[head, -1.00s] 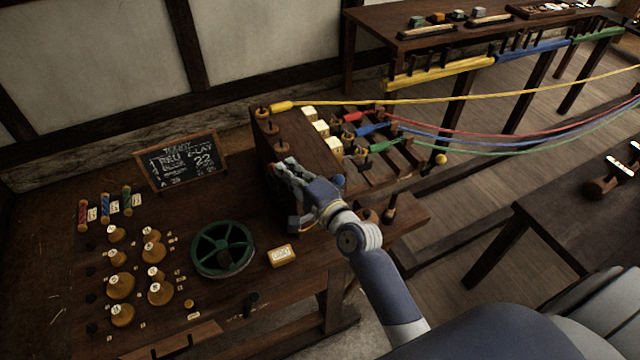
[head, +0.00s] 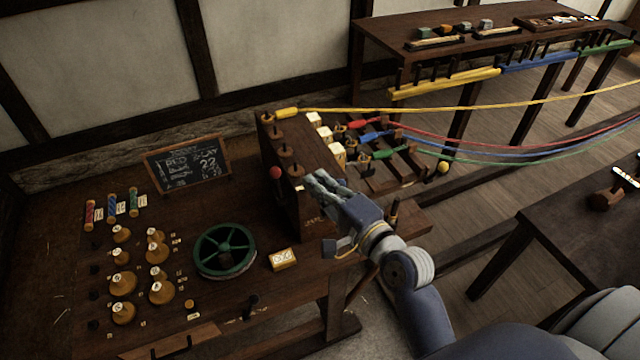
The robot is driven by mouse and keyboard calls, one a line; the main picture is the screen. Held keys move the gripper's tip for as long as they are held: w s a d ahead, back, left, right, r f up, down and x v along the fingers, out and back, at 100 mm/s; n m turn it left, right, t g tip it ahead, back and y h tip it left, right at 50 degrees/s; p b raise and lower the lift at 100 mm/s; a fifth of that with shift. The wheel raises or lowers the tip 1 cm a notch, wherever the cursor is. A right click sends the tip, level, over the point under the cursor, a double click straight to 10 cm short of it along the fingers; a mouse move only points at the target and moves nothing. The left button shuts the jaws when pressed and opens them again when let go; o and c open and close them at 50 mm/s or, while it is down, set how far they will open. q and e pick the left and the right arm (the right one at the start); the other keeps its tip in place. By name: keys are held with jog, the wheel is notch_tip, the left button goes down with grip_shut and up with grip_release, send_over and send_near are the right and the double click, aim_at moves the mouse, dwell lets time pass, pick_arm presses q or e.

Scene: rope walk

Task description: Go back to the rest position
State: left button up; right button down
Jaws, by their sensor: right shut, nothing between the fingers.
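My right gripper (head: 318,182) is shut and empty in the head view. It is in front of the dark wooden headstock box (head: 285,160) on the bench and hides part of its right side. A red-knobbed lever (head: 276,173) shows on the box's left side, clear of the fingers. Coloured ropes run right from the box area: a yellow rope (head: 450,110), a red rope (head: 480,136), a blue rope (head: 480,148) and a green rope (head: 480,160). My left gripper is not in view.
The bench holds a green spoked wheel (head: 224,251), a small yellow-labelled block (head: 283,259), a chalkboard (head: 188,164) and several wooden bobbins (head: 122,284). A long table (head: 400,35) stands at the back. Another dark table (head: 570,215) is at the right.

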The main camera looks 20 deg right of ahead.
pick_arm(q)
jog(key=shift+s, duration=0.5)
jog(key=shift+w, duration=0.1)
